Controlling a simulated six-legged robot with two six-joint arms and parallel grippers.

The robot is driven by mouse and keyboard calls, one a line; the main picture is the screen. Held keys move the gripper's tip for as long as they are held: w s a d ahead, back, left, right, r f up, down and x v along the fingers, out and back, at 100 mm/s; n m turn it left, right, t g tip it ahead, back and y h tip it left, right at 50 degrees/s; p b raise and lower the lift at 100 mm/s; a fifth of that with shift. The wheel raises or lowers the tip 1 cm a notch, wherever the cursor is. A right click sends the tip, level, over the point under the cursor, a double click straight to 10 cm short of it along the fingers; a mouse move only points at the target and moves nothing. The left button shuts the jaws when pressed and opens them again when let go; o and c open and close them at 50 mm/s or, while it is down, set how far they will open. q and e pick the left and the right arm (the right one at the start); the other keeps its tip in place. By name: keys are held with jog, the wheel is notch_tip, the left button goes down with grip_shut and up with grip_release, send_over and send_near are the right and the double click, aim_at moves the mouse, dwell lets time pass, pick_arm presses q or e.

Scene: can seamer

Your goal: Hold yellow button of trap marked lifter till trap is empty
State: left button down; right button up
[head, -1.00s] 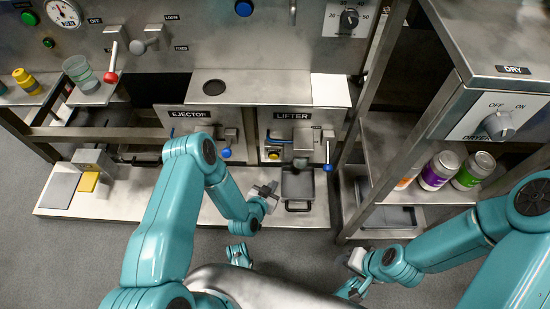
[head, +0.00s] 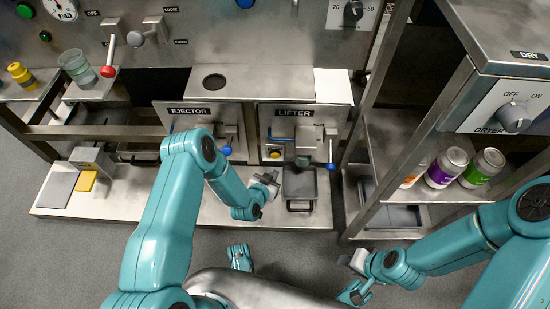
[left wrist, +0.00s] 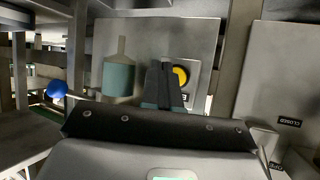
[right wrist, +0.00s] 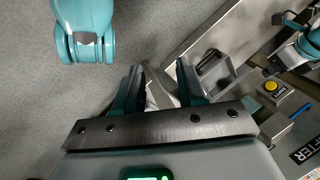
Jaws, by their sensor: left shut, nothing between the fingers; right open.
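The trap marked LIFTER (head: 327,113) is a grey panel with a yellow button (head: 275,154) low on its left. In the left wrist view the yellow button (left wrist: 181,75) is just right of my left fingertips. My left gripper (head: 269,181) is shut and empty, in front of and below the button; contact is not visible. A bottle-shaped part with a teal lower portion (left wrist: 119,78) is on the panel. A grey tray (head: 312,186) stands below the trap. My right gripper (right wrist: 158,85) is open and empty, low in front; the button also shows in its view (right wrist: 270,86).
The EJECTOR trap (head: 185,118) stands left of the lifter trap. A lever with a blue ball (head: 330,166) hangs at the lifter's right side. A shelf rack with several cans (head: 447,167) is on the right.

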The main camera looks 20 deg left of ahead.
pick_arm(q)
jog(key=shift+w+a+b, duration=0.25)
jog(key=shift+w+b, duration=0.15)
jog(key=shift+w, duration=0.55)
jog(key=shift+w+a+b, duration=0.25)
jog(key=shift+w+b, duration=0.15)
jog(key=shift+w, duration=0.55)
pick_arm(e)
jog(key=shift+w+d+f+t, duration=0.15)
jog(key=shift+w+f+t, duration=0.15)
jog(key=shift+w+f, duration=0.65)
jog(key=shift+s+f, duration=0.1)
jog(key=shift+s, duration=0.05)
pick_arm(q)
jog(key=shift+w, duration=0.1)
pick_arm(e)
jog(key=shift+f, duration=0.15)
pick_arm(q)
jog(key=shift+w+a+b, duration=0.1)
jog(key=shift+w+b, duration=0.2)
jog(key=shift+b, duration=0.05)
pick_arm(e)
jog(key=shift+f, duration=0.2)
